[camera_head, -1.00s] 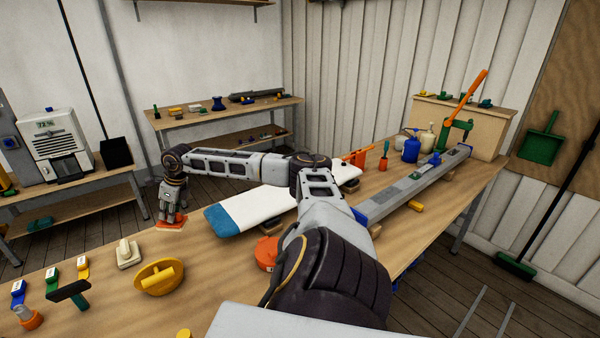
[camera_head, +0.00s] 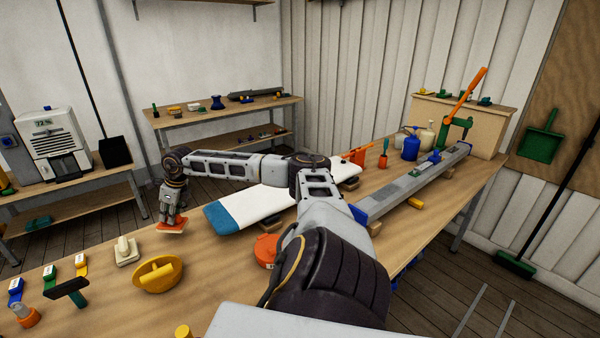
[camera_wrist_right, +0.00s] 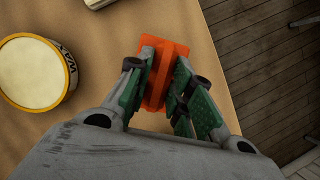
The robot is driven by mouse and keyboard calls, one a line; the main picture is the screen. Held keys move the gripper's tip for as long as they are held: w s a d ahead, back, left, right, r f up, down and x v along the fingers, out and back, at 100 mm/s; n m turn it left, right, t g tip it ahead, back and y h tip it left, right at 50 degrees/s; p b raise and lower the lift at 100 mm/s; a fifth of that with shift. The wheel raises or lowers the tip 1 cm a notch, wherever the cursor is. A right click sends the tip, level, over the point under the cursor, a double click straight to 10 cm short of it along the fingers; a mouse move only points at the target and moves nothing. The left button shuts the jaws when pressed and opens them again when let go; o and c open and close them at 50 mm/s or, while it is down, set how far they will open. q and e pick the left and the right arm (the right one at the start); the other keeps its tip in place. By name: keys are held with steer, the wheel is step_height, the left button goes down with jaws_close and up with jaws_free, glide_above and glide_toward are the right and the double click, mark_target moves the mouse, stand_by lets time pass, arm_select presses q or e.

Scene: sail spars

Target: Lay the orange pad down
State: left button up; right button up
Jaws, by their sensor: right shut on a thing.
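The orange pad (camera_head: 171,227) is a small flat block with a raised grip rib, just above or on the wooden workbench (camera_head: 210,262) near its far left edge. In the right wrist view the orange pad (camera_wrist_right: 157,92) sits between the fingers. My right gripper (camera_head: 171,217) points down and is shut on the pad's rib; it also shows in the right wrist view (camera_wrist_right: 160,85). I cannot tell whether the pad's underside touches the bench. My left gripper is not in view.
A white board with a blue end (camera_head: 255,207) lies right of the pad. A round tin lettered WAX (camera_wrist_right: 35,75) shows in the wrist view. Bare bench surrounds the pad.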

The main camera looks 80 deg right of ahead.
steer(key=shift+f, duration=0.3)
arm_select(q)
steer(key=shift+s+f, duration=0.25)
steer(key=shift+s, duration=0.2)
arm_select(e)
steer(key=shift+f, duration=0.1)
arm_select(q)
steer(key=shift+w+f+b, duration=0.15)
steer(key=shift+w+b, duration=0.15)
arm_select(e)
steer(key=shift+f, duration=0.25)
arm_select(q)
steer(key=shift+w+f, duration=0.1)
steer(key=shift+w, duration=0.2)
arm_select(e)
steer(key=shift+f, duration=0.25)
arm_select(q)
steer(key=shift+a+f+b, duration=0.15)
steer(key=shift+b, duration=0.15)
arm_select(e)
steer(key=shift+f, duration=0.3)
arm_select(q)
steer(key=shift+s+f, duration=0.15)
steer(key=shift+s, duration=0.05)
arm_select(e)
steer(key=shift+f, duration=0.2)
